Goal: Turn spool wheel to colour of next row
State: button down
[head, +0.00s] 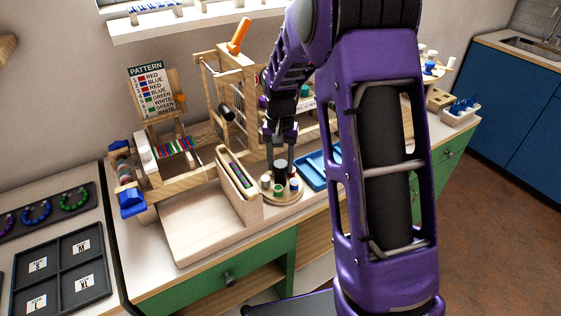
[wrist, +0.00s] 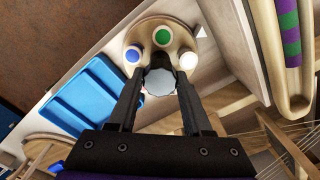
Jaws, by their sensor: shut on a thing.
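The spool wheel (head: 283,196) is a round wooden disc with coloured spools, on the counter right of a slotted wooden box. In the wrist view, the wheel (wrist: 178,35) shows a blue spool (wrist: 133,54), a green spool (wrist: 162,37) and a white spool (wrist: 189,60); its near side is hidden by my gripper and the knob. My gripper (head: 281,160) points down over the wheel, its fingers (wrist: 160,78) shut on the central knob (wrist: 160,82). A small white triangle (wrist: 201,32) lies beside the rim. The pattern board (head: 152,89) lists numbered colour rows, with red and blue near the top.
A bead loom (head: 178,146) with coloured rows stands left. The slotted box (head: 247,211) stands close beside the wheel, and a blue tray (head: 316,172) lies on its other side. A wooden frame with an orange handle (head: 239,36) rises behind. A dark sorting tray (head: 62,268) lies far left.

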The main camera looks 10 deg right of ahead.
jog(key=shift+n, duration=2.2)
jog(key=shift+c, duration=1.6)
grip_release()
notch_tip(320, 180, up, 18)
jog(key=p, duration=0.1)
jog(key=shift+f+p, duration=0.25)
jog(key=shift+p, duration=0.1)
